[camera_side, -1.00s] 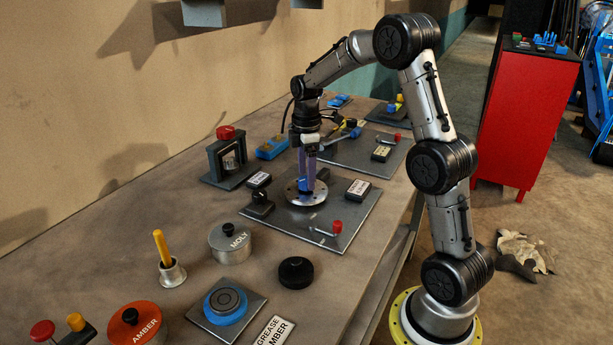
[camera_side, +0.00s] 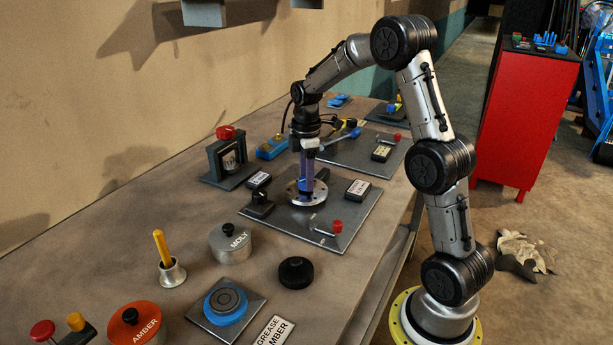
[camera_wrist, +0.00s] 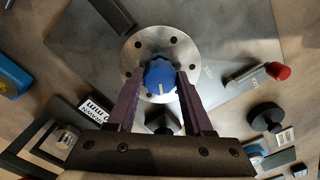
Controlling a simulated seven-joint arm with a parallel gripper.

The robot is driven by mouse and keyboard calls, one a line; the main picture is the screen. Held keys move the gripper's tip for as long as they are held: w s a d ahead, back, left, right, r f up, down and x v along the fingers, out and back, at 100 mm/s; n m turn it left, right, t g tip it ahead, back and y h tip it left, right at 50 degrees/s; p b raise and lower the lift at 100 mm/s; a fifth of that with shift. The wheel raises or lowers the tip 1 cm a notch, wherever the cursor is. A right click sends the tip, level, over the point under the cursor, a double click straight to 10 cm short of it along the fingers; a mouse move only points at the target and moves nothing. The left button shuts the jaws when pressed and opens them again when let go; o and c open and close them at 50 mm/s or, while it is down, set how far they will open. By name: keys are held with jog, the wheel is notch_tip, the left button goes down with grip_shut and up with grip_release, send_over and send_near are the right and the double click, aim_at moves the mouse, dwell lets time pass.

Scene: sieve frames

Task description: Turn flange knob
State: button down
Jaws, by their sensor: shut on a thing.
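The flange knob (camera_wrist: 160,77) is blue with a white pointer line. It sits at the centre of a round silver flange (camera_wrist: 147,50) with bolt holes, on a grey metal plate (camera_wrist: 215,80). In the side view the flange (camera_side: 291,192) shows around the base of my fingers, and the knob is mostly hidden. My gripper (camera_wrist: 161,82) points straight down with its two purple fingers on either side of the knob, shut on it. In the side view my gripper (camera_side: 306,187) stands upright over the flange. In the wrist view the pointer line points toward the picture's bottom.
A red-tipped lever (camera_side: 336,226) is at the plate's front corner, and a black block (camera_side: 260,204) is left of the flange. Labelled black blocks (camera_side: 358,188) stand nearby. A silver MOLY tin (camera_side: 230,242) and a black round knob (camera_side: 296,272) stand in front.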

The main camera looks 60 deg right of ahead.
jog(key=m, duration=0.5)
jog(key=shift+m, duration=0.4)
jog(key=m, duration=1.2)
jog(key=shift+a+r+m, duration=0.1)
jog(key=shift+m, duration=0.3)
jog(key=m, duration=0.4)
jog(key=shift+w+m, duration=0.1)
jog(key=shift+m, duration=0.6)
jog(key=shift+c, duration=1.5)
grip_release()
